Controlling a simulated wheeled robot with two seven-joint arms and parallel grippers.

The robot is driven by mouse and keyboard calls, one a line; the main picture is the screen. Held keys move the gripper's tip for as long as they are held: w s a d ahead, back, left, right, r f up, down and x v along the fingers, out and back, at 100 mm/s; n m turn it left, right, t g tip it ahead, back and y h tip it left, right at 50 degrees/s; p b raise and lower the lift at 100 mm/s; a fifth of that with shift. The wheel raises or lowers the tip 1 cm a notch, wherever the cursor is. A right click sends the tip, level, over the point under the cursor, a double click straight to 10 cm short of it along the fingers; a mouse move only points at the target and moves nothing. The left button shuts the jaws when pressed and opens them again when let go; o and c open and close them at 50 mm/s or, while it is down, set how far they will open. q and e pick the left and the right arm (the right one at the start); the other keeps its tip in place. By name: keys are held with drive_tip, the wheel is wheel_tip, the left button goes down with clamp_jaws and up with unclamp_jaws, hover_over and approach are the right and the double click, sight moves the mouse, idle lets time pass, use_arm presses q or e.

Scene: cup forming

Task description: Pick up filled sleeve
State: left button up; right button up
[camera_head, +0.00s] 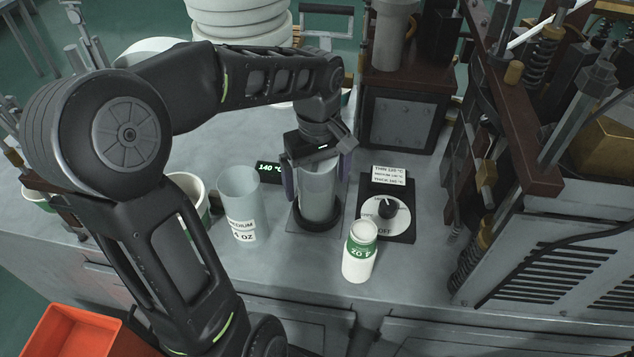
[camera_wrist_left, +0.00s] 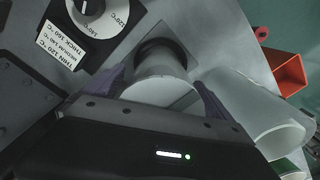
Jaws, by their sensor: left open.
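A grey translucent sleeve (camera_head: 319,197) stands upright in a black ring (camera_head: 317,224) on a square plate on the bench. My left gripper (camera_head: 317,183) is over it, with its purple fingers on either side of the sleeve. In the left wrist view, the sleeve (camera_wrist_left: 162,70) lies between the two open fingers (camera_wrist_left: 163,88), in its ring (camera_wrist_left: 160,46). The fingers do not look closed on the sleeve. The gripper body hides part of its top, and I cannot tell what is inside. My right gripper is not in view.
A second translucent sleeve (camera_head: 239,195) labelled medium stands left of the ring. A dial panel (camera_head: 402,223) is to the right, with heavy machinery beyond. An orange bin (camera_head: 75,330) is at lower left.

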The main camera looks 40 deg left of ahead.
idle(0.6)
use_arm(q)
drive_tip(key=c, duration=1.7)
wheel_tip(320, 180, up, 7)
drive_tip(key=shift+r+b, duration=0.2)
drive_tip(key=shift+b, duration=0.5)
wheel_tip(320, 180, up, 3)
drive_tip(key=shift+f+p, duration=0.1)
drive_tip(key=shift+p, duration=0.85)
drive_tip(key=shift+f, duration=0.1)
